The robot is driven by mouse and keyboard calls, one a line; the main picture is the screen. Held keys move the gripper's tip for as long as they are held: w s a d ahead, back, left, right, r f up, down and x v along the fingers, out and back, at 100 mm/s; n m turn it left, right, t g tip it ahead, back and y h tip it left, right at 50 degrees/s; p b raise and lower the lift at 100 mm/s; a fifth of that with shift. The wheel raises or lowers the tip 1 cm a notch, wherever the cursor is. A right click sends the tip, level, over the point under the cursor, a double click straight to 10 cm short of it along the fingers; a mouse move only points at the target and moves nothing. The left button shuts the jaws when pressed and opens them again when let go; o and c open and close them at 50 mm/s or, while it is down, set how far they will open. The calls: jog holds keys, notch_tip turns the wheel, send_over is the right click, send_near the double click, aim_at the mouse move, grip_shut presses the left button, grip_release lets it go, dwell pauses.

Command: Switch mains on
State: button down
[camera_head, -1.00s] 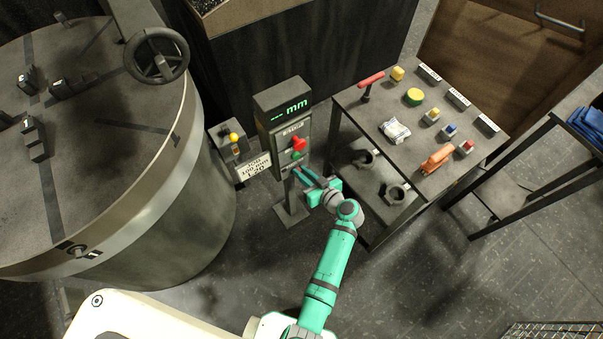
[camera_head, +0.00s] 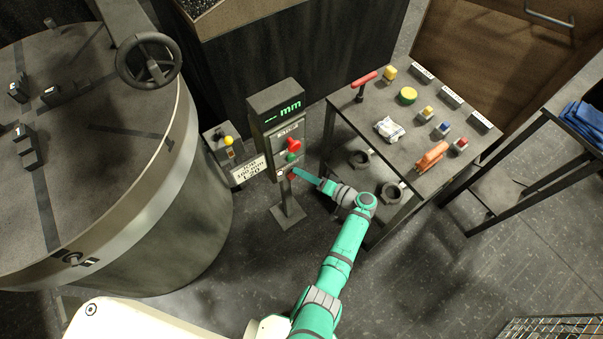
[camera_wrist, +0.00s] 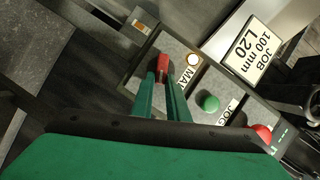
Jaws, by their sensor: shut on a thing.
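The control post (camera_head: 268,122) stands in the middle of the head view, with a green-lit display reading dashes and "mm". In the wrist view its panel carries a red mains switch (camera_wrist: 163,65) beside a round pale lamp (camera_wrist: 194,59) and a label of which "MA" shows. My gripper (camera_wrist: 161,82) has one finger on each side of the red switch and is shut on it. In the head view my gripper (camera_head: 296,173) reaches the lower part of the post from the right. The fingers partly hide the switch.
A green button (camera_wrist: 209,103) and a red knob (camera_wrist: 263,133) sit along the same panel. A job sign (camera_head: 249,169) and a yellow-topped box (camera_head: 222,150) stand left of the post. A table (camera_head: 380,110) with tools stands right; a large drum (camera_head: 150,215) left.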

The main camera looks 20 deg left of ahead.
jog(key=m+y, duration=0.1)
jog(key=m, duration=0.1)
jog(key=f+m+y, duration=0.1)
jog(key=m, duration=0.1)
jog(key=shift+w+a, duration=0.15)
jog(key=shift+a, duration=0.05)
jog(key=shift+d+m, duration=0.1)
jog(key=shift+m, duration=0.2)
dwell(0.3)
jog(key=c, duration=1.9)
grip_release()
jog(key=shift+o, duration=0.9)
jog(key=shift+f, duration=0.1)
jog(key=shift+d, duration=0.2)
jog(key=v, duration=1)
jog(key=shift+d, duration=0.25)
